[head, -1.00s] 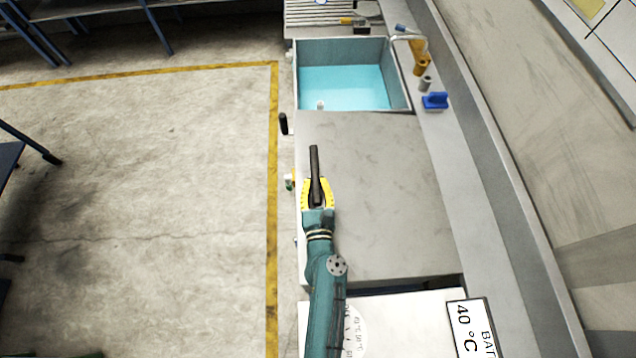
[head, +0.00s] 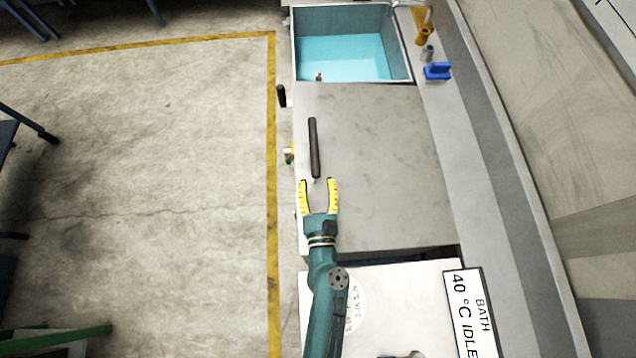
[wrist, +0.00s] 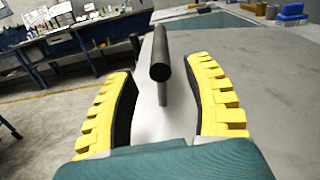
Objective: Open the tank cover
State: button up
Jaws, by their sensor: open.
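The tank cover (head: 390,170) is a flat grey panel along the bench. A black bar handle (head: 314,148) stands near its left edge. The tank (head: 345,55) shows blue water beyond the cover's far edge. My gripper (head: 318,182), with yellow fingers, is open and empty just on the near side of the handle's near end. In the wrist view the handle (wrist: 160,62) is seen end-on, ahead of my open gripper (wrist: 160,80) and in line with the gap between the fingers. Contact with the handle does not show.
A display sign (head: 473,312) reads 40 °C on the near white surface. A small black handle (head: 281,96) sticks out at the bench's left side.

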jog(key=shift+s+d, duration=0.2)
jog(key=shift+s, duration=1.6)
